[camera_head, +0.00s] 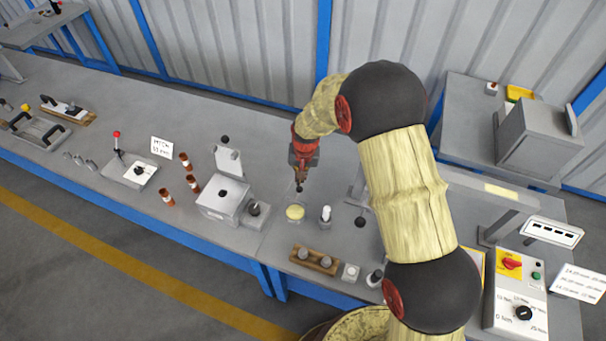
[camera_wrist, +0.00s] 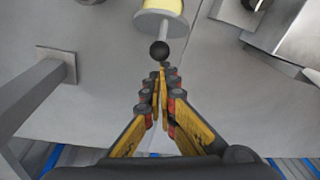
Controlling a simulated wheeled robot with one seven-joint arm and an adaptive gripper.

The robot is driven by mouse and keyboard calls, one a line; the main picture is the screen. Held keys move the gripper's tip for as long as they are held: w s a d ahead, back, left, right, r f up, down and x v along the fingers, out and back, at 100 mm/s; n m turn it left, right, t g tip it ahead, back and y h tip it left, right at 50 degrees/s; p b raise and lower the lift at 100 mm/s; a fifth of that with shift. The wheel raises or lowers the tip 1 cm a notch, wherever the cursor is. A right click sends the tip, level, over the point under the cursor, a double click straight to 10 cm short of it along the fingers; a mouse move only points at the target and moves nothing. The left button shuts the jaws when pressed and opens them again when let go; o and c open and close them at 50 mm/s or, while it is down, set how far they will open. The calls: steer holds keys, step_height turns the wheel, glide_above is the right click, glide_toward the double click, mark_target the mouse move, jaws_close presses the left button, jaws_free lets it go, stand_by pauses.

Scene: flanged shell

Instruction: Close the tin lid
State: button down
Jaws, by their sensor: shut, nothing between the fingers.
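What looks like the tin is a small round piece with a pale yellow top (camera_head: 295,212) on the bench, right of the grey box. In the wrist view its yellow face (camera_wrist: 162,5) shows at the top edge, partly cut off, with a grey round flange, perhaps the lid (camera_wrist: 150,23), in front. A thin stem with a black ball knob (camera_wrist: 159,50) points from it towards my fingers. My gripper (camera_head: 299,180) is shut and empty. In the wrist view its fingertips (camera_wrist: 161,72) are close to the knob; I cannot tell whether they touch.
A grey box (camera_head: 222,199) with a raised plate stands to the left. A white post (camera_head: 326,214) stands close on the right, and a wooden block with knobs (camera_head: 314,260) lies in front. A grey post (camera_wrist: 50,95) rises at left in the wrist view.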

steer(key=s+b, duration=0.1)
steer(key=s+a+t+b, duration=0.1)
steer(key=s, duration=0.1)
steer(key=shift+a+h+b, duration=0.1)
steer(key=shift+h+b, duration=0.2)
steer(key=shift+b, duration=0.1)
steer(key=shift+s+a+r+t+b, duration=0.1)
steer(key=shift+s+a+t+b, duration=0.2)
steer(key=shift+s+t+b, duration=0.65)
steer(key=s+a+f+b, duration=0.2)
steer(key=s+b, duration=0.3)
steer(key=b, duration=0.4)
steer(key=shift+s+a+f+g, duration=0.2)
steer(key=shift+f+g, duration=0.15)
steer(key=shift+f, duration=0.15)
steer(key=shift+r, duration=0.1)
